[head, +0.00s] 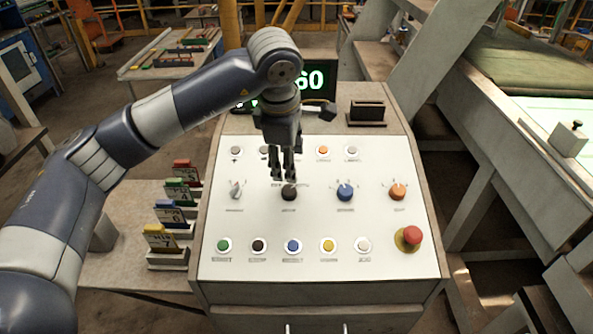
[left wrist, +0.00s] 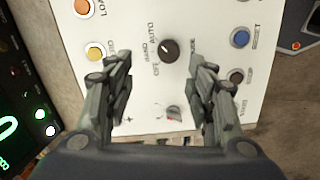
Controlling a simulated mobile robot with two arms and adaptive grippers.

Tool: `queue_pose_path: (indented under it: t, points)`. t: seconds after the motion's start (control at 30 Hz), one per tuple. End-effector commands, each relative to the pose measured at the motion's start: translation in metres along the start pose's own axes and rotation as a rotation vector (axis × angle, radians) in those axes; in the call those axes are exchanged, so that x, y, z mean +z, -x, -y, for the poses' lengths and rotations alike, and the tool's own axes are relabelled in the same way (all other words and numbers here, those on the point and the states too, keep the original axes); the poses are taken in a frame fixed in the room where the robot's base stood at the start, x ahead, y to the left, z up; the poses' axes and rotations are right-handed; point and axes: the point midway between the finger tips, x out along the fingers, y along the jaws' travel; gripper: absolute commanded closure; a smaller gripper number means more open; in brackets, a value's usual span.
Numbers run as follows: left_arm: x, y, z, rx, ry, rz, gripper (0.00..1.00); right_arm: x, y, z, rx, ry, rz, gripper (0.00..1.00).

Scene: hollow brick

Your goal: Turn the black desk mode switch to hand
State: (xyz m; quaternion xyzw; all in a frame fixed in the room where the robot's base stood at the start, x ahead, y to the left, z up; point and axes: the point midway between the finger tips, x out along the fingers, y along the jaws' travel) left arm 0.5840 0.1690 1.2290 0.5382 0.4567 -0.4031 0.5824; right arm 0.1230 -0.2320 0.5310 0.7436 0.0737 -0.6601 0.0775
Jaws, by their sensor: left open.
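The black mode switch (head: 289,194) is a round dark knob in the middle row of the sloped white control panel. In the left wrist view the black knob (left wrist: 169,51) lies between and beyond my fingertips, with the words HAND, OFF and AUTO printed beside it. I cannot tell for sure which word its pointer faces. My left gripper (head: 282,179) is open and points down just above the knob, slightly to its left. Its two fingers (left wrist: 162,62) stand apart on either side of the knob in the wrist view, holding nothing. My right gripper is out of view.
A grey selector (head: 236,190), a blue knob (head: 345,192) and an orange knob (head: 397,191) share the row. A red emergency button (head: 411,236) stands at the lower right. Coloured buttons line the rows above and below. A lit display (head: 310,80) stands behind my arm.

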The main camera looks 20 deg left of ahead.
Motion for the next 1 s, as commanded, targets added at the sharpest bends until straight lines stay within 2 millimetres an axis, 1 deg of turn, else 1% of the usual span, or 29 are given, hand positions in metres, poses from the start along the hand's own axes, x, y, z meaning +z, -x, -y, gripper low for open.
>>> queue_pose_path:
  t: [0.07, 0.13, 0.17, 0.27, 0.3, 0.4, 0.47, 0.57, 0.7, 0.8, 0.9, 1.0]
  points:
    - [-0.003, -0.003, 0.000, -0.002, 0.000, -0.011, 0.49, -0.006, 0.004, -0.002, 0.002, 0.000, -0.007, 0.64]
    - [-0.003, -0.012, 0.000, -0.005, 0.000, -0.011, 0.49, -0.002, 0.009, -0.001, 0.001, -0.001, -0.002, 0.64]
    - [-0.003, -0.016, 0.000, -0.006, 0.000, -0.011, 0.49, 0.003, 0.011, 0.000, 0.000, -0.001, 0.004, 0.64]
    - [-0.002, -0.033, 0.000, -0.007, 0.001, -0.008, 0.49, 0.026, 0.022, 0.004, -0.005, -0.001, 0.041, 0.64]
    - [-0.003, -0.042, 0.000, -0.007, 0.002, -0.009, 0.49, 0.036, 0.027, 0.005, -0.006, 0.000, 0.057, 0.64]
    - [-0.002, -0.061, 0.001, -0.007, 0.000, -0.008, 0.49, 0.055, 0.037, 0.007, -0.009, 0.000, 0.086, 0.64]
    - [-0.002, -0.072, 0.001, -0.006, 0.000, -0.007, 0.49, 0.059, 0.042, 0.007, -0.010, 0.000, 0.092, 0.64]
    - [-0.002, -0.087, 0.000, -0.005, 0.001, -0.006, 0.49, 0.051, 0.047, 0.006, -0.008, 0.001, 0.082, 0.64]
    - [-0.001, -0.100, 0.000, -0.003, -0.001, -0.004, 0.49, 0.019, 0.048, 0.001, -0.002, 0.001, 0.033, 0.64]
    - [-0.002, -0.105, 0.001, -0.002, -0.001, -0.005, 0.49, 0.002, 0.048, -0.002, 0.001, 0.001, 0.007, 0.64]
    - [-0.002, -0.107, 0.001, -0.002, -0.001, -0.005, 0.49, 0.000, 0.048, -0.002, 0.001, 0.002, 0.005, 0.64]
    - [-0.002, -0.107, 0.001, -0.002, -0.001, -0.004, 0.49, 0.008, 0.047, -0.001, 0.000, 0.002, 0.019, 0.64]
